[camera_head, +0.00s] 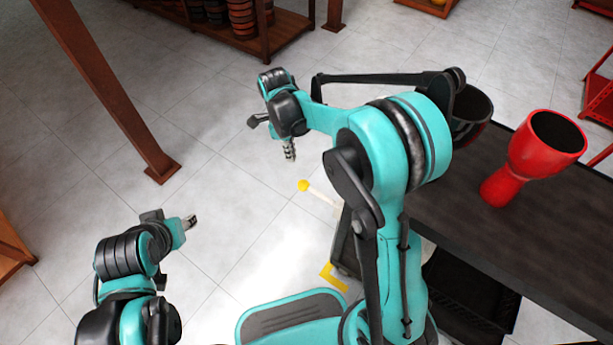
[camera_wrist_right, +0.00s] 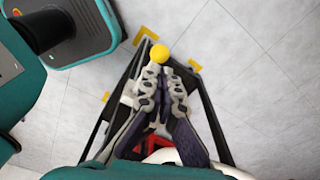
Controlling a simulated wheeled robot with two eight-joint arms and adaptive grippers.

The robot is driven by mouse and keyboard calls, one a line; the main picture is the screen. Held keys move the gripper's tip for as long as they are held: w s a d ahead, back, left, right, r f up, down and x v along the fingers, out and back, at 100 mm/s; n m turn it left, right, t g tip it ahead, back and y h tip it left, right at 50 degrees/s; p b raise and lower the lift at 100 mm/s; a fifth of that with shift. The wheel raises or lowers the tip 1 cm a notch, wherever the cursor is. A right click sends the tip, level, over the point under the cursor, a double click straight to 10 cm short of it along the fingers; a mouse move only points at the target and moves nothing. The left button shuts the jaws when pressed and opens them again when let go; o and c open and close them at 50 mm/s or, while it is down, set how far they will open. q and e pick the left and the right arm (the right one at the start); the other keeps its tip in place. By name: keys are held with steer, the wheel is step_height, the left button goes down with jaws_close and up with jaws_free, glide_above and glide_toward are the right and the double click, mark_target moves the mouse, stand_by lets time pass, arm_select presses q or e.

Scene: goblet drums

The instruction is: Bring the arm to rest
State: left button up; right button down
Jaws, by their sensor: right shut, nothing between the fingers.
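My right arm (camera_head: 400,150) is raised across the middle of the head view, bent at the elbow, with its forearm reaching left. My right gripper (camera_head: 290,150) hangs over open floor, away from the dark table, fingers pointing down. In the right wrist view the right gripper (camera_wrist_right: 163,82) is shut, with nothing between its fingers. My left gripper (camera_head: 190,222) is at the lower left, over the floor and pointing right; its fingers are too small to tell open from shut.
A red goblet drum (camera_head: 530,150) and a dark drum (camera_head: 474,118), partly hidden by my arm, stand on the dark table (camera_head: 450,205). A yellow ball (camera_head: 303,185) on a pale stick is below my right gripper; it also shows in the wrist view (camera_wrist_right: 159,53). A brown post (camera_head: 115,95) stands left.

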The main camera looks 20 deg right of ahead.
steer(key=shift+a+r, duration=0.1)
steer(key=shift+r, duration=0.55)
